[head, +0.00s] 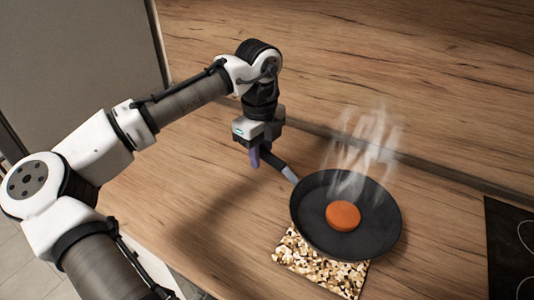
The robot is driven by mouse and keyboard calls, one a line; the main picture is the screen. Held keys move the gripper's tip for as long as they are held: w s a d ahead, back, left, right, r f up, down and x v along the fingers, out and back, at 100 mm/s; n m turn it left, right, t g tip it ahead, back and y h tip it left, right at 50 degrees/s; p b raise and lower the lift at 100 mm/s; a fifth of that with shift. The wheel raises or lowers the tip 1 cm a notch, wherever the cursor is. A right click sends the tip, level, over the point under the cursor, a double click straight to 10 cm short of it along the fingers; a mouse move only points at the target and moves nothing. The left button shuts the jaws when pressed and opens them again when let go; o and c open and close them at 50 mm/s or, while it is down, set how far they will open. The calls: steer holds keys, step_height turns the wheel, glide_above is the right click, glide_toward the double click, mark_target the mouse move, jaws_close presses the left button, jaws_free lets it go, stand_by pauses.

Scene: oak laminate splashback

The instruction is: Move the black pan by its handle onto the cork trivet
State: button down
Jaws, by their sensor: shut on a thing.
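The black pan (307,217) is in the head view, right of centre, with an orange-brown round piece (343,216) lying in it and pale steam above. Its handle (279,164) points up and left, with a light metal collar near the pan. My gripper (256,158) points down and is shut on the handle near its far end; the fingertips are partly hidden. The cork trivet (312,269), a speckled square, lies on the counter, its far part hidden by the pan. The pan overlaps it in the picture; I cannot tell whether they touch.
A black hob (513,245) lies at the right edge. The oak splashback (430,80) runs along the back of the counter. A grey panel (75,70) stands at the upper left. Wooden counter (170,195) left of the pan is clear.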

steer(key=shift+d+r+p, duration=0.1)
steer(key=shift+r+p, duration=0.05)
steer(key=shift+p, duration=0.35)
steer(key=shift+f+b, duration=1.85)
steer(key=shift+f, duration=2.65)
steer(key=c, duration=1.1)
jaws_free()
steer(key=shift+s, duration=0.1)
steer(key=shift+c, duration=0.2)
steer(key=shift+w+a+p, duration=0.75)
steer(key=shift+w+a, duration=1.7)
steer(key=shift+a, duration=0.1)
